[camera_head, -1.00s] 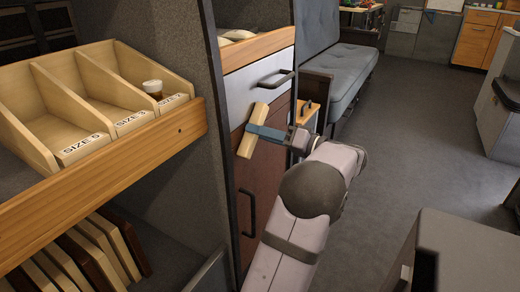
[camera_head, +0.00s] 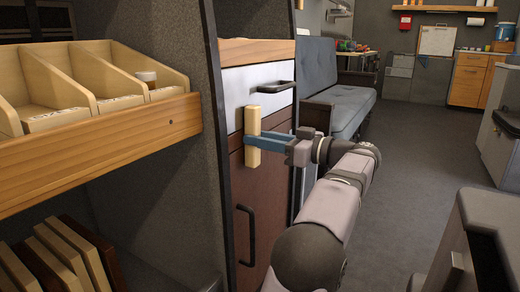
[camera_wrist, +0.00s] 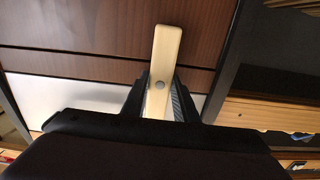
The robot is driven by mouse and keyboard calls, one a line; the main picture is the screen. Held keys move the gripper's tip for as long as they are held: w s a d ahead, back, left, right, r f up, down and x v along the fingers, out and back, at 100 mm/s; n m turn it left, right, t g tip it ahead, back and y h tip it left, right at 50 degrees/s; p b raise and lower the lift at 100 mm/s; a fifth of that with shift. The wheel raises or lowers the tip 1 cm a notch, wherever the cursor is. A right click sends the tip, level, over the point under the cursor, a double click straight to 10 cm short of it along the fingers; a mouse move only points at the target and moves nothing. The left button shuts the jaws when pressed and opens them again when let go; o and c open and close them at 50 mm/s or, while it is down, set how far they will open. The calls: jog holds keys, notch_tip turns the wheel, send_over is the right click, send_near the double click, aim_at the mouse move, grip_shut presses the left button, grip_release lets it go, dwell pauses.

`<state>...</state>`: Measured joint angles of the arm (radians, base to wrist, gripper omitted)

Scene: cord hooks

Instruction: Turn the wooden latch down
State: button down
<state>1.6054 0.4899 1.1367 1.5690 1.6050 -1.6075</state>
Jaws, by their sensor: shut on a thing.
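The wooden latch (camera_head: 252,146) is a pale bar on the front of a cabinet, at the seam between the white drawer (camera_head: 272,106) and the dark brown door (camera_head: 275,190). It stands upright or nearly so in the head view. In the wrist view the latch (camera_wrist: 167,50) is a long bar with a round grey pivot, and its lower part runs between the fingers. My gripper (camera_head: 262,140) reaches in from the right and is shut on the latch. The wrist view shows a dark finger on each side of the bar (camera_wrist: 161,90).
Black handles are on the drawer (camera_head: 275,87) and the door (camera_head: 249,235). A dark grey partition (camera_head: 215,100) stands left of the cabinet, beside a shelf with a wooden bin (camera_head: 100,80). Open floor (camera_head: 410,180) lies to the right.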

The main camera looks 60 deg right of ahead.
dwell(0.5)
jog(key=c, duration=1.4)
grip_release()
jog(key=shift+s, duration=0.1)
jog(key=s+p, duration=0.2)
jog(key=s, duration=0.5)
jog(key=shift+p, duration=0.4)
jog(key=shift+s, duration=0.1)
